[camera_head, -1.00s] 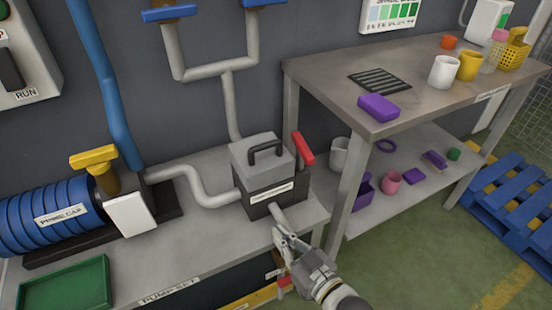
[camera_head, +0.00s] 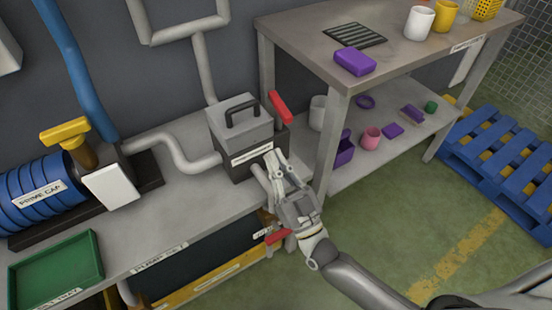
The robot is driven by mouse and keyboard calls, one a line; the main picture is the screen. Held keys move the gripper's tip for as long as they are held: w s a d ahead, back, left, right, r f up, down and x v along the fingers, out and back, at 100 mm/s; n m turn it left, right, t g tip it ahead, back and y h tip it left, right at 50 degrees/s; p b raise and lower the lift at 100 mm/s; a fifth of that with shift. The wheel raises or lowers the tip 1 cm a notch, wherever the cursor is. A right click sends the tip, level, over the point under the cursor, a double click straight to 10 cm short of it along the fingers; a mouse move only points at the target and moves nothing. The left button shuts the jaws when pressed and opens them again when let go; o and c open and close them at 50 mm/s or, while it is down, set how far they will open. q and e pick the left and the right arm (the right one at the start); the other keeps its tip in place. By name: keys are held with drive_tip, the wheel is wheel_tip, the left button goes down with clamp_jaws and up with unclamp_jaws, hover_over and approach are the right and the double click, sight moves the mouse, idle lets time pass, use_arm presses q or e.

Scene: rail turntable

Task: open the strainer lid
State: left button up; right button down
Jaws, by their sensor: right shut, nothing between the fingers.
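The strainer is a grey box with a dark base (camera_head: 238,169) on the pump bench. Its grey lid (camera_head: 236,128) has a black arched handle (camera_head: 240,110) on top and sits flat on the box. A red lever (camera_head: 280,107) stands tilted at the box's right side. My right gripper (camera_head: 272,162) is shut and empty in front of the strainer's front right corner, below the lid. It hides part of the front face; whether it touches the box I cannot tell. My left gripper is out of view.
A green drip tray (camera_head: 92,272) lies at the bench's left front. A blue ribbed pump (camera_head: 15,212) and a yellow valve handle (camera_head: 76,132) stand left. A steel shelf table (camera_head: 300,40) with purple pieces and cups is close on the right. A blue pallet (camera_head: 500,165) lies beyond it.

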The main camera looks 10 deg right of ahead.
sight(238, 115)
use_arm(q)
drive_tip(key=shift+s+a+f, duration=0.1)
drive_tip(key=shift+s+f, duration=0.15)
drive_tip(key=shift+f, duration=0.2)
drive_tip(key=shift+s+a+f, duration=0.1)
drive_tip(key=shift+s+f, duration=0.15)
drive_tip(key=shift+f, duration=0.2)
use_arm(e)
drive_tip(key=x, duration=1)
drive_tip(key=shift+w, duration=0.25)
use_arm(q)
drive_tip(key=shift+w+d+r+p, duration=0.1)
drive_tip(key=shift+p, duration=0.3)
use_arm(e)
drive_tip(key=shift+a+r, duration=0.15)
drive_tip(key=shift+r, duration=0.1)
